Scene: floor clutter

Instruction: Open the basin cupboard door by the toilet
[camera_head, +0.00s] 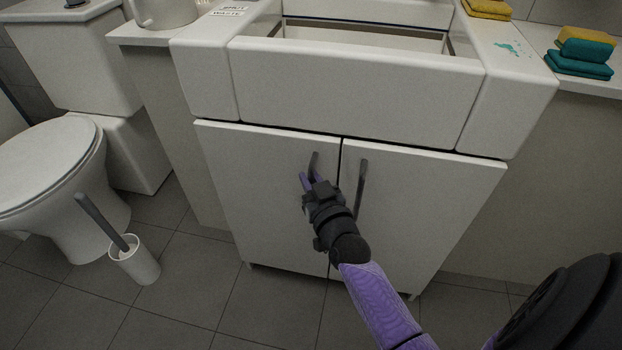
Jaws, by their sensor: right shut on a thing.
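The white basin cupboard (425,205) stands under the basin and has two doors. Its left door (250,180), nearer the toilet (50,165), has a dark vertical handle (314,160) near the middle seam. The right door has a similar dark handle (361,185) just across the seam. Both doors look closed or nearly so. The gripper hides the handle's lower part. My left gripper is not in view.
A toilet brush in a white holder (135,262) stands on the floor at left, between toilet and cupboard. A pot (165,12) stands on the left counter. Tiled floor in front of the left door is clear.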

